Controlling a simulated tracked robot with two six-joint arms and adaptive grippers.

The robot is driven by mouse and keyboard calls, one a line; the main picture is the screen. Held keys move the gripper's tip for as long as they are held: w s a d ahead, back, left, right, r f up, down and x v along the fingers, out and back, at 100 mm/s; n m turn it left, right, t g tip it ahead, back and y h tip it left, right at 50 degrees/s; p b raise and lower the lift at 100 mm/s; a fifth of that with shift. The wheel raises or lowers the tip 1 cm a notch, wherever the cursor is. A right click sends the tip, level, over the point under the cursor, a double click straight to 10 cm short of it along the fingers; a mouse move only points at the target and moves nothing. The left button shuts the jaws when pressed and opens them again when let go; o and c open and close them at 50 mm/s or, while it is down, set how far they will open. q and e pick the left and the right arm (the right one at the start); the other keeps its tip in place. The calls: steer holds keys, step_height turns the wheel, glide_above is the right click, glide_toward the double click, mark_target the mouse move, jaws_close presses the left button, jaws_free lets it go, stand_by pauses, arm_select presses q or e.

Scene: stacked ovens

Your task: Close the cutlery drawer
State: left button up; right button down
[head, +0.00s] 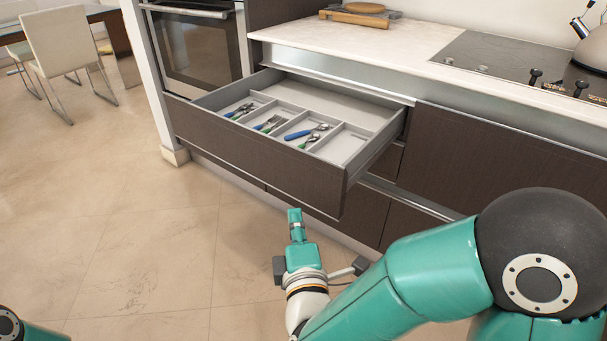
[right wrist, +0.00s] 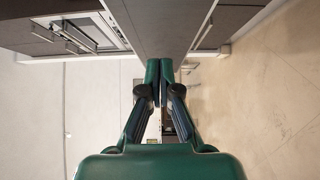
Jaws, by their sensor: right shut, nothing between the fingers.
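The cutlery drawer (head: 253,160) is pulled well out of the counter in the head view. It has a dark wood front and a grey divided tray with several blue- and green-handled utensils (head: 305,132) in it. My right gripper (head: 294,213) is shut and empty. In the head view it appears just in front of and below the drawer front, apart from it in the picture. In the right wrist view its shut fingers (right wrist: 160,68) point toward a dark panel (right wrist: 160,28), probably the drawer front; contact cannot be told. My left gripper is not in view.
The counter (head: 400,44) with a hob (head: 520,65) lies above the drawer. An oven (head: 198,48) stands left of it. Closed dark drawers (head: 500,150) lie to the right. The tiled floor (head: 130,240) is clear; a chair (head: 68,45) stands far back.

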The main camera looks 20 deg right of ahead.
mark_target(302, 179)
steer(key=w+d, duration=0.1)
steer(key=w, duration=0.1)
steer(key=w+d, duration=0.1)
steer(key=w, duration=0.1)
steer(key=w+d, duration=0.1)
steer(key=w, duration=0.1)
steer(key=shift+w+f+p, duration=0.15)
steer(key=shift+w+p, duration=0.15)
steer(key=shift+w, duration=0.05)
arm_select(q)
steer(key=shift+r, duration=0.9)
arm_select(e)
steer(key=shift+w+d, duration=0.4)
steer(key=shift+d, duration=0.15)
steer(key=shift+a, duration=0.1)
